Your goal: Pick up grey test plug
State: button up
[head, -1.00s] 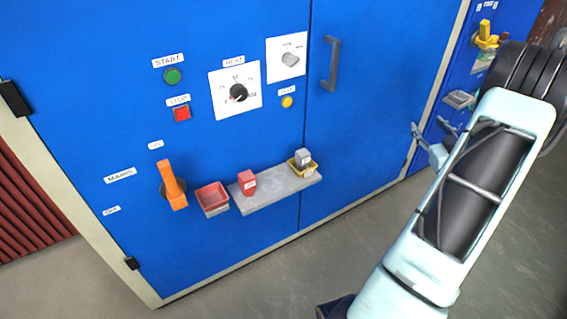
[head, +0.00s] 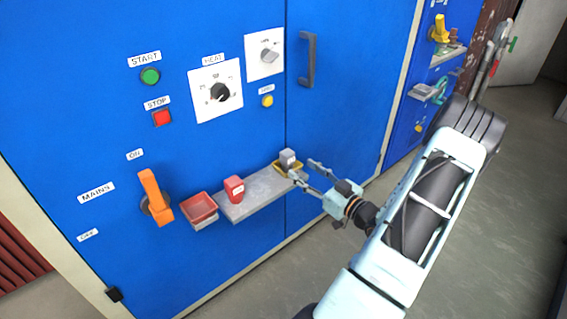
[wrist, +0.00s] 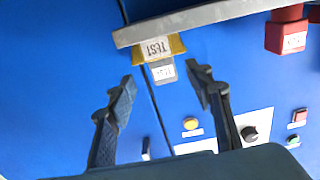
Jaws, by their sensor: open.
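The grey test plug (head: 288,157) stands in a yellow holder (head: 279,168) at the right end of a grey shelf on the blue cabinet. In the wrist view the plug (wrist: 163,73) shows a white label, and the yellow holder (wrist: 177,44) reads TEST. My gripper (head: 307,174) is open and empty, just right of the plug in the head view. In the wrist view my gripper (wrist: 162,76) has one fingertip on each side of the plug, with a gap on both sides. I cannot tell how far the fingertips reach along it in depth.
A red plug (head: 234,188) stands on the grey shelf (head: 255,192). A red tray (head: 199,207) and the orange mains handle (head: 155,195) are to its left. A door handle (head: 308,60) is above. The cabinet face right of the shelf is clear.

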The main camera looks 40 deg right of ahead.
aim_at(291, 162)
jog(key=w, duration=0.2)
jog(key=w+b, duration=0.1)
jog(key=w, duration=0.2)
jog(key=w+a+b, duration=0.1)
jog(key=w, duration=0.2)
jog(key=shift+r, duration=0.1)
jog(key=shift+s, duration=0.1)
grip_shut()
